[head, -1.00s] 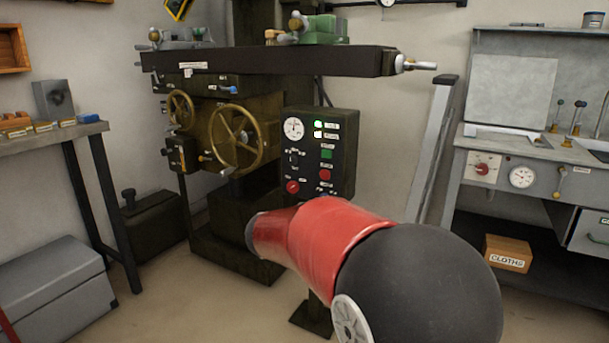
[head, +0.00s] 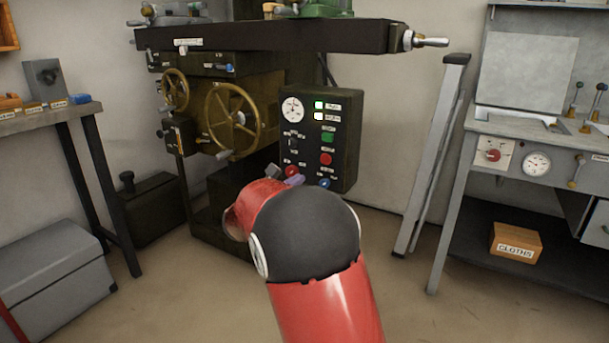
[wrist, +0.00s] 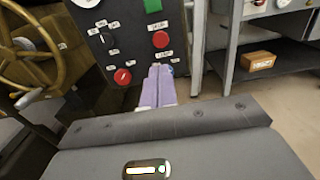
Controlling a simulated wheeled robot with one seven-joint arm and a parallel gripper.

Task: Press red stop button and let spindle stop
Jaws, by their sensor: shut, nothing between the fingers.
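The dark control panel (head: 342,160) of the milling machine carries a round red button (head: 326,159) below a green button (head: 327,137). A second red control (head: 291,171) sits lower left and a blue one (head: 324,184) lower right. Labels are too small to read. My gripper (head: 294,181) is shut and empty at the panel's lower part, partly hidden by my arm. In the wrist view its lilac fingers (wrist: 160,68) end just below the red button (wrist: 161,39), right of the other red control (wrist: 122,76). I cannot tell whether they touch the panel.
Brass handwheels (head: 233,121) are left of the panel, and the machine table (head: 270,38) overhangs it. A grey leaning frame (head: 432,160) and a bench (head: 474,127) stand right. A cloths box (head: 516,241) is on the bench's lower shelf. The floor between is clear.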

